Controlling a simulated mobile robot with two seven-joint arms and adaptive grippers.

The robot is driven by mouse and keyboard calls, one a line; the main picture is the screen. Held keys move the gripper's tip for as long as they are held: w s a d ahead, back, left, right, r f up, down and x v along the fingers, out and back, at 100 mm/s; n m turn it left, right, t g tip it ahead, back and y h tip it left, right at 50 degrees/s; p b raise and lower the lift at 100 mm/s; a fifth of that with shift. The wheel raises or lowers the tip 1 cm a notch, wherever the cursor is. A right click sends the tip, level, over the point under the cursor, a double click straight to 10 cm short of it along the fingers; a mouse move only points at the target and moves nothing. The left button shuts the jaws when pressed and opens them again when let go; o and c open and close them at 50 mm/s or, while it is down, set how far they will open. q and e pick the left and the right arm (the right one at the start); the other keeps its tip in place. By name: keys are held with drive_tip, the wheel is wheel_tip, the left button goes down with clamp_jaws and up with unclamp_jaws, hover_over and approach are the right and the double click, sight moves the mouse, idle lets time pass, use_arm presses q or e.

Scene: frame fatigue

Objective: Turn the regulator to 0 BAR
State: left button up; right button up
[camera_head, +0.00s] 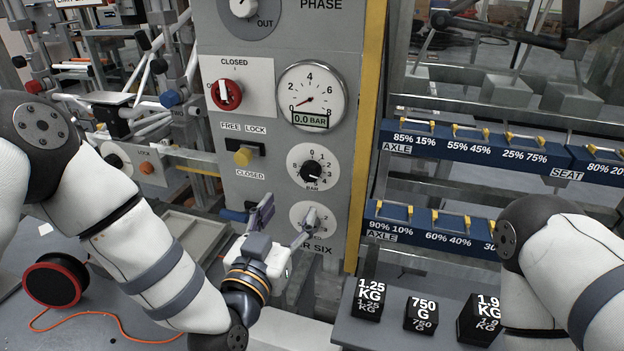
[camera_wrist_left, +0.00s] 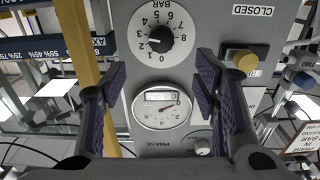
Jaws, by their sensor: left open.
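The regulator knob (camera_head: 312,170) is black on a round white BAR dial on the grey panel. Its white mark points right, near 3, and it also shows at the top of the left wrist view (camera_wrist_left: 158,39), upside down. The gauge (camera_head: 311,92) above it has its needle at 0 and a green readout of 0.0 BAR. My left gripper (camera_head: 288,213) is open and empty, below the regulator knob, in front of the panel's lower part. In the left wrist view its fingers stand apart on either side of the gauge (camera_wrist_left: 160,108). My right gripper is out of view.
A red switch (camera_head: 226,95) marked CLOSED and a yellow knob (camera_head: 243,157) sit left of the dials. A lower dial (camera_head: 308,212) is partly hidden by my left gripper. Black weights (camera_head: 421,313) and blue racks (camera_head: 455,140) stand to the right.

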sight(308, 176)
use_arm(q)
drive_tip(key=x, duration=0.5)
drive_tip(key=b+x, duration=0.1)
drive_tip(key=x, duration=0.4)
drive_tip(key=shift+w+f, duration=0.25)
drive_tip(key=shift+w, duration=0.2)
drive_tip(key=shift+w+d+r, duration=0.1)
drive_tip(key=shift+w, duration=0.25)
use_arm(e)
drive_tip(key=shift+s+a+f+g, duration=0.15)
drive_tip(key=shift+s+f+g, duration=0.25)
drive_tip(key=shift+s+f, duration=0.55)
use_arm(q)
drive_tip(key=c, duration=1.2)
